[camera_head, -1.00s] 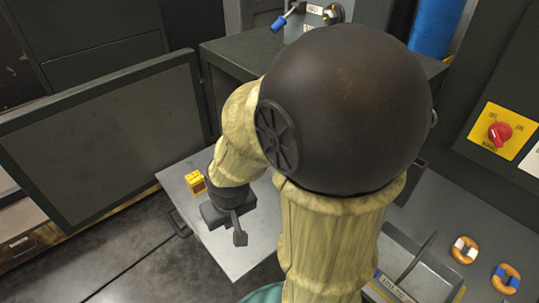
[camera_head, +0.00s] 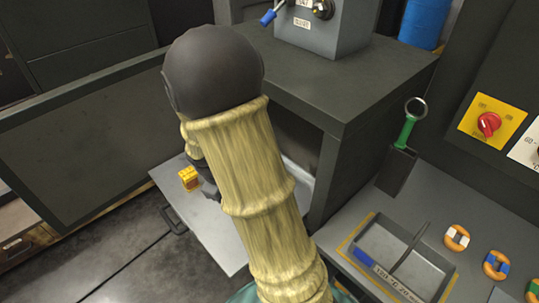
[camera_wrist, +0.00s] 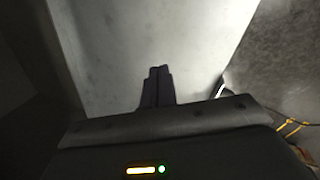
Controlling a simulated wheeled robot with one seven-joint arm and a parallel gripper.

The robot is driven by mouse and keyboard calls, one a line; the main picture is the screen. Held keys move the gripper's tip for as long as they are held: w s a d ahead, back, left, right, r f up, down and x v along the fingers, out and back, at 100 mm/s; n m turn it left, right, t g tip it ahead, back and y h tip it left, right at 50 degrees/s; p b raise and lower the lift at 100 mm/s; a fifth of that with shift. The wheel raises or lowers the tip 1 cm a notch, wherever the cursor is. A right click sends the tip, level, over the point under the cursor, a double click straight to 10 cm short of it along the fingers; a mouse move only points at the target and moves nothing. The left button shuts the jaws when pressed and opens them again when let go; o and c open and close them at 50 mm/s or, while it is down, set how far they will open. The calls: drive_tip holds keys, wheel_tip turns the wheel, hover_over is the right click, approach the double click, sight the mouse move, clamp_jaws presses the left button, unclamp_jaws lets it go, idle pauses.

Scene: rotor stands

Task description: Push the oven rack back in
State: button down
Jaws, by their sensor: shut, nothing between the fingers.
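The oven rack (camera_head: 215,235) is a flat light-grey sheet sticking out of the dark grey oven (camera_head: 340,95), with a small handle (camera_head: 173,221) at its outer left edge. A yellow block (camera_head: 188,178) sits on it. The oven door (camera_head: 95,145) stands open to the left. In the head view my arm covers the middle of the rack and most of my gripper. In the wrist view my gripper (camera_wrist: 158,70) is shut with its two dark fingers together and empty, in front of a light-grey surface (camera_wrist: 110,30). I cannot tell whether it touches that surface.
Right of the oven, a bench holds a grey tray (camera_head: 440,268), several orange rings (camera_head: 457,238) and a green-handled tool (camera_head: 408,127). A red knob (camera_head: 488,124) is on the right panel. A grey box (camera_head: 330,35) stands on the oven.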

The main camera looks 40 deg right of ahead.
drive_tip(key=w+d+f+n+h, duration=0.3)
drive_tip(key=w+d+n, duration=0.1)
drive_tip(key=w, duration=0.1)
drive_tip(key=w+d+f+n+h, duration=0.3)
drive_tip(key=w+d+n, duration=0.1)
drive_tip(key=w+n, duration=0.1)
drive_tip(key=w+d+f+n+t+h, duration=0.1)
drive_tip(key=w+d+f+n+h, duration=0.2)
drive_tip(key=w, duration=0.3)
drive_tip(key=shift+w+d+f+n+p, duration=0.1)
drive_tip(key=shift+w+d+n+p, duration=0.1)
drive_tip(key=shift+d+n, duration=0.25)
drive_tip(key=shift+w+d+f+n+p, duration=0.1)
drive_tip(key=shift+d+n+p, duration=0.1)
drive_tip(key=shift+d+n, duration=0.25)
drive_tip(key=shift+a, duration=0.1)
drive_tip(key=shift+s+d+f, duration=0.1)
drive_tip(key=shift+d+f, duration=0.1)
drive_tip(key=shift+d, duration=0.3)
drive_tip(key=p+x, duration=0.2)
drive_tip(key=x, duration=0.6)
drive_tip(key=shift+d, duration=0.3)
drive_tip(key=d, duration=0.1)
drive_tip(key=d+p, duration=0.1)
drive_tip(key=d, duration=0.1)
drive_tip(key=shift+w+d+f+p, duration=0.15)
drive_tip(key=shift+w+d+p, duration=0.1)
drive_tip(key=shift+w+p, duration=0.1)
drive_tip(key=shift+d+f, duration=0.1)
drive_tip(key=shift+d, duration=0.3)
